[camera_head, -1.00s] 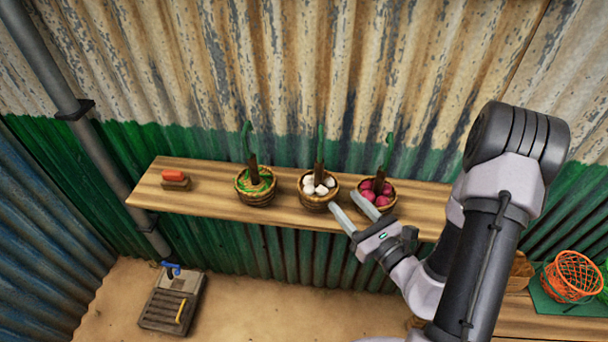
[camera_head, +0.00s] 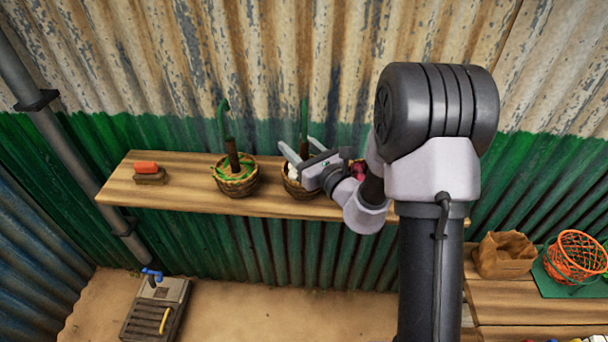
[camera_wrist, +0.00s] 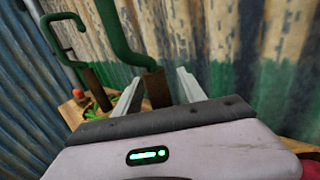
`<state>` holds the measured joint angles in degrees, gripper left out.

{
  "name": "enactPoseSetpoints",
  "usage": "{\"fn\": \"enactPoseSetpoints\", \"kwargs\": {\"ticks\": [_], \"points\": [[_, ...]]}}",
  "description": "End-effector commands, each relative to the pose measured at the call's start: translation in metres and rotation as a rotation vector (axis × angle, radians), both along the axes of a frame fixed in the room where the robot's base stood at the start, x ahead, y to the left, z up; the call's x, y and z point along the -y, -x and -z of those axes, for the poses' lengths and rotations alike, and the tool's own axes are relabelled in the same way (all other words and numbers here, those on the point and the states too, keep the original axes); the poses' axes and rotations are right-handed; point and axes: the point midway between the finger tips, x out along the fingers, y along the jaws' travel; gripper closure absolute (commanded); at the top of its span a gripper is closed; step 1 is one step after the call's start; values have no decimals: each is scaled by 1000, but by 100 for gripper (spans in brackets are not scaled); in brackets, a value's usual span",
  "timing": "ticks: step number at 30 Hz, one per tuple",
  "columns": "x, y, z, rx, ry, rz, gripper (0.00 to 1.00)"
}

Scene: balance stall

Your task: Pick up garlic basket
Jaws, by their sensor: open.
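The garlic basket (camera_head: 292,187) is a woven brown basket with white bulbs, standing on the wall shelf (camera_head: 130,190). Its upright handle is green above and brown below, and my arm covers its right part. My gripper (camera_head: 298,143) is open over the basket, fingers pointing up and left, around the height of the handle. In the wrist view the handle's brown post (camera_wrist: 156,88) shows between the two open fingers (camera_wrist: 159,74). I cannot tell whether they touch it. The basket body is hidden there.
A basket of greens (camera_head: 236,186) with a green hooked handle stands close left. A basket of red bulbs (camera_head: 358,168) is mostly hidden behind my arm. A red-topped block (camera_head: 148,172) lies at the shelf's left. A paper bag (camera_head: 505,256) and orange basket (camera_head: 578,258) stand lower right.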

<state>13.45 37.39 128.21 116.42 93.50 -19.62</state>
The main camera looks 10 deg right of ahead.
Motion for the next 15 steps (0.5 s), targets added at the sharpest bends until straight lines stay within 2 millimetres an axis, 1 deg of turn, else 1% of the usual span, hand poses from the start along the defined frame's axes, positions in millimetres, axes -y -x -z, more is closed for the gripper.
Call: {"fn": "enactPoseSetpoints", "kwargs": {"ticks": [4, 5, 9, 12, 15], "points": [[0, 0, 0, 0, 0, 0, 52], [0, 0, 0, 0, 0, 0, 56], [0, 0, 0, 0, 0, 0, 84], [0, 1, 0, 0, 0, 0, 100], [0, 1, 0, 0, 1, 0, 100]]}}
